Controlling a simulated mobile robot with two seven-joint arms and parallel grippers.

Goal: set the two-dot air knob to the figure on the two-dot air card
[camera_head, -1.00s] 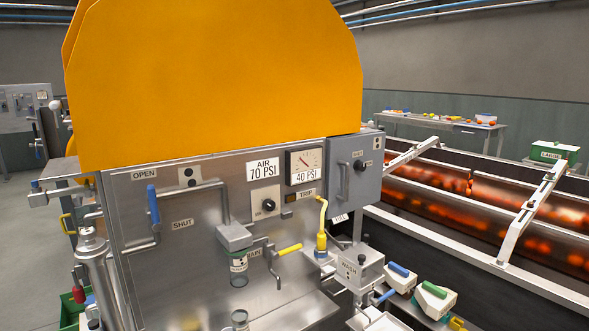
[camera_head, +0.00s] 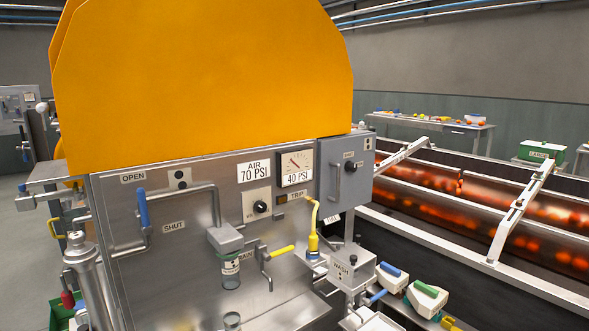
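A round black knob (camera_head: 260,207) sits on a pale plate below the air card. The marks around the knob are too small to read. Neither of my grippers is in view.
A blue lever (camera_head: 143,208) stands between OPEN and SHUT labels. A yellow-handled valve (camera_head: 281,251) and yellow bent pipe (camera_head: 313,228) project below the knob. A grey box (camera_head: 346,180) juts out at the right. A large orange guard (camera_head: 205,75) rises above.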

